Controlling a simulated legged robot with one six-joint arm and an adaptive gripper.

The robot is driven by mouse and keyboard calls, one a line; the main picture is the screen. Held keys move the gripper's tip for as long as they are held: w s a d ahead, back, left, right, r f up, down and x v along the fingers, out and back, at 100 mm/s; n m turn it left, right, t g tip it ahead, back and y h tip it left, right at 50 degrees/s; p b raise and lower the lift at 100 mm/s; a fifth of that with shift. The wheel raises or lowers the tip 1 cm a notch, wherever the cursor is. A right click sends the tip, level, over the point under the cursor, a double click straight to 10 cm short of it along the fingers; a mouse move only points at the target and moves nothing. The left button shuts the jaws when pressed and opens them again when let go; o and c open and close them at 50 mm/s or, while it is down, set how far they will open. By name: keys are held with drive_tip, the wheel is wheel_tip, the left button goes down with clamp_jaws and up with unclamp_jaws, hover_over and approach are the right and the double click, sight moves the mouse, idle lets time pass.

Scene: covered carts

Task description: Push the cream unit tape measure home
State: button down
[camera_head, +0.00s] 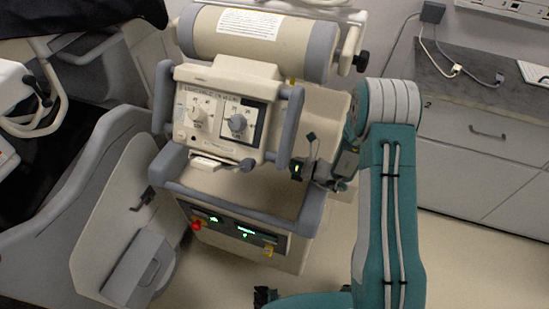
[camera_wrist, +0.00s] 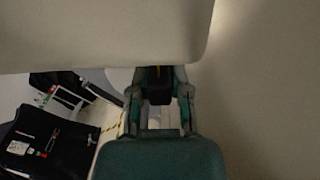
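The cream unit (camera_head: 255,45) stands in the middle of the head view, with a control box with two knobs (camera_head: 222,115) on its front. A small pale tab (camera_head: 206,163) shows under this box, beside a dark rounded piece (camera_head: 247,165); I cannot tell whether either is the tape measure. My gripper (camera_head: 302,170) is just right of the box, beside its grey side handle; contact cannot be judged.
A grey rail (camera_head: 235,200) and a lit panel (camera_head: 235,232) lie below the box. A grey bed-like unit (camera_head: 115,200) stands left. A counter with drawers (camera_head: 480,130) stands right. Open floor (camera_head: 460,260) shows at lower right.

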drive_tip(key=shift+w, duration=0.1)
drive_tip(key=shift+w+r, duration=0.15)
drive_tip(key=shift+r, duration=0.05)
drive_tip(key=c, duration=0.6)
unclamp_jaws()
drive_tip(key=shift+o, duration=0.2)
drive_tip(key=shift+d, duration=0.1)
drive_tip(key=v, duration=1.2)
